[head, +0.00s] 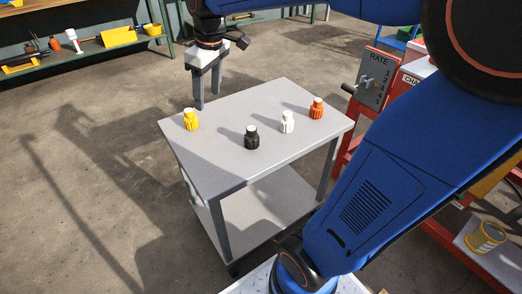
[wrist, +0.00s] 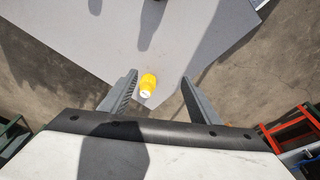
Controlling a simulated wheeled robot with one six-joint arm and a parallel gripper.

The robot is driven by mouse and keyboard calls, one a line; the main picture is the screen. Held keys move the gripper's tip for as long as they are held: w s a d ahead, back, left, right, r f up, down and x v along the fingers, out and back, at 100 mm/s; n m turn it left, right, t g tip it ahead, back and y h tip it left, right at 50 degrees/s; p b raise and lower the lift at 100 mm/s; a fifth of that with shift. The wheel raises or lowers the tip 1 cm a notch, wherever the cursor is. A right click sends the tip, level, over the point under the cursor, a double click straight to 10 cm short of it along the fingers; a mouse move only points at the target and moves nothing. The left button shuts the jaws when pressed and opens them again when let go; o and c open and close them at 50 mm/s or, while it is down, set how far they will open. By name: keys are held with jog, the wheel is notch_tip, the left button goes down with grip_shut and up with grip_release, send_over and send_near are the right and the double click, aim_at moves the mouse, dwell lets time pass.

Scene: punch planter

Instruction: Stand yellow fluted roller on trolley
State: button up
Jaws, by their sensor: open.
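The yellow fluted roller (head: 190,119) stands upright near the far left corner of the grey trolley (head: 215,150), its white end facing up. My gripper (head: 206,98) is above and behind that corner, open and empty, fingers pointing down. In the wrist view the yellow roller (wrist: 147,85) shows between the lines of the two open fingers (wrist: 158,84), near the trolley top's edge (wrist: 110,50). I cannot tell from this view how far below the fingertips it is.
A black roller (head: 252,138), a white roller (head: 287,121) and an orange roller (head: 316,108) also stand on the trolley top. A red machine with a rate panel (head: 373,76) is close to the right. A workbench (head: 80,50) is at the back left. Open floor lies left.

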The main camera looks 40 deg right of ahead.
jog(key=s+d+f+m+t, duration=0.1)
jog(key=s+f+m, duration=0.2)
jog(key=s, duration=0.8)
jog(key=s+d+f+m+t, duration=0.1)
jog(key=s+f, duration=0.4)
jog(key=s, duration=0.6)
jog(key=shift+d+m+t+h, duration=0.35)
jog(key=shift+d+m, duration=0.45)
jog(key=shift+m, duration=0.4)
